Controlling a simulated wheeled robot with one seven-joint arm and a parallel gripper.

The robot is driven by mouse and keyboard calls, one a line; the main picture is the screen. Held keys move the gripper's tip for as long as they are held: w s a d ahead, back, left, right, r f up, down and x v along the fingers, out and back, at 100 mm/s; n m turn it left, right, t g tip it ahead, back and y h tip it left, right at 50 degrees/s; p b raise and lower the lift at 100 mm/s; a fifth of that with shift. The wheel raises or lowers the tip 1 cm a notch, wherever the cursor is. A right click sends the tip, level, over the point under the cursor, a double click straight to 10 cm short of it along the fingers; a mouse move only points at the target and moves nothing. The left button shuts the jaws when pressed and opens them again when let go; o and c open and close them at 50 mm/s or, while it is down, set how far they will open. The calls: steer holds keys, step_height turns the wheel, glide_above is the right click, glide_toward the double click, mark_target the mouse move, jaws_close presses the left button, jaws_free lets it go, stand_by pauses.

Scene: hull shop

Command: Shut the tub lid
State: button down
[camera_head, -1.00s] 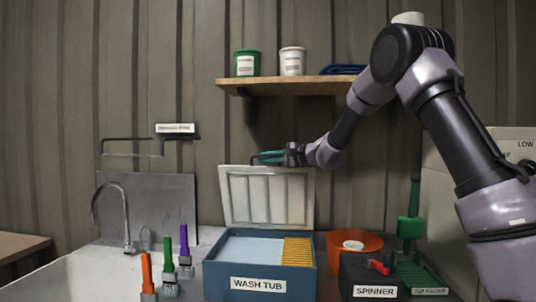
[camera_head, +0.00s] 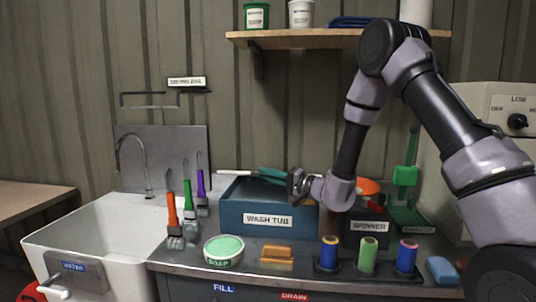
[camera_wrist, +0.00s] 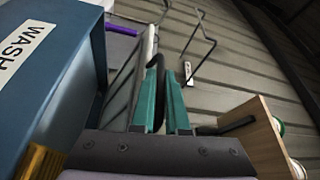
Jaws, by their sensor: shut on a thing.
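The wash tub (camera_head: 235,215) is a blue box on the counter, labelled on its front. Its pale lid (camera_head: 235,173) shows nearly edge-on above the tub, swung forward close to level, with a gap still visible at the rim. My gripper (camera_head: 270,173), with green fingers, is at the lid's front edge. In the wrist view my gripper (camera_wrist: 162,80) is shut on the lid's black handle (camera_wrist: 155,85). The lid (camera_wrist: 124,88) lies beside the fingers there, and the blue tub (camera_wrist: 55,85) is at left. The tub's inside is mostly hidden.
Upright brushes (camera_head: 188,200) stand left. Soap (camera_head: 223,251), an orange block (camera_head: 277,254) and thread-like spools (camera_head: 368,254) line the front. A shelf (camera_head: 330,40) hangs above.

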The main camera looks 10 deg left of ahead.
step_height(320, 180, down, 7)
steer(key=s, duration=0.1)
steer(key=shift+s+r, duration=0.2)
steer(key=c, duration=1.2)
jaws_free()
